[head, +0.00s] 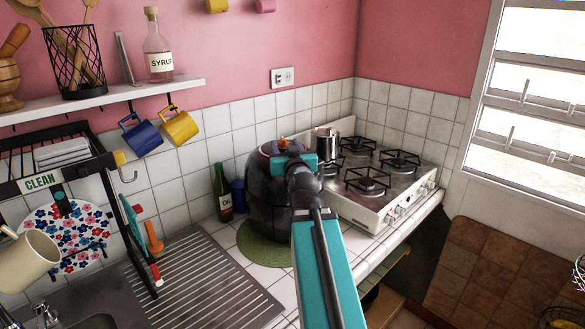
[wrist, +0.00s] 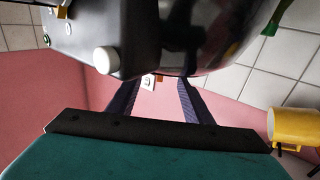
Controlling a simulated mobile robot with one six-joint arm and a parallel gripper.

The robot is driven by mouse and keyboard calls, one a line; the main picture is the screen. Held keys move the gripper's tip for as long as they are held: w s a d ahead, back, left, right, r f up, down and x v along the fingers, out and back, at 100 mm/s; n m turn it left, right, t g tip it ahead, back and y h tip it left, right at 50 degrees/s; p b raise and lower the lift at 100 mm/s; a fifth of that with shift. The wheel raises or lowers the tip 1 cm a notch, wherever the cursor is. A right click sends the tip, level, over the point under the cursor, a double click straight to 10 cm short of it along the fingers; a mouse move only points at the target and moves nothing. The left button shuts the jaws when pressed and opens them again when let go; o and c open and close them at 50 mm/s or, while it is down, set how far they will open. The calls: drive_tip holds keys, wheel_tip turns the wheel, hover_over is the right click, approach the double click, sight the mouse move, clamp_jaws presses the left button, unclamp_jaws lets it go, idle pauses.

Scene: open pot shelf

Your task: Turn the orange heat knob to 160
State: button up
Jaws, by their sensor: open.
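A dark, round-bodied appliance (head: 263,200) stands on a green mat on the tiled counter. A small orange part (head: 283,143), which looks like the knob, shows at its top, just behind my teal gripper; its setting cannot be read. In the wrist view the appliance's dark panel (wrist: 82,30) fills the upper left, with a white round button (wrist: 105,60) near its edge. An orange-yellow bit is cut off at that view's top left. My gripper (wrist: 158,86) is open, its dark fingers apart with nothing between them, beside the panel. My arm hides part of the appliance.
A white gas stove (head: 385,185) with a metal pot (head: 326,146) stands right of the appliance. A green bottle (head: 222,193) and blue cup (head: 238,195) stand left. Mugs (head: 180,128) hang under the shelf. A ribbed drainboard (head: 205,280) is clear.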

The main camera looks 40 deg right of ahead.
drive_tip(key=shift+s+a+f+b, duration=0.2)
drive_tip(key=shift+s+b, duration=0.1)
drive_tip(key=shift+b, duration=2)
drive_tip(key=b+v, duration=0.1)
drive_tip(key=b, duration=0.5)
drive_tip(key=shift+s+a, duration=0.1)
drive_tip(key=shift+s, duration=0.3)
drive_tip(key=b+v, duration=0.3)
drive_tip(key=shift+b+v, duration=2.7)
drive_tip(key=shift+b, duration=1.2)
drive_tip(key=shift+r, duration=0.2)
drive_tip(key=shift+f, duration=0.1)
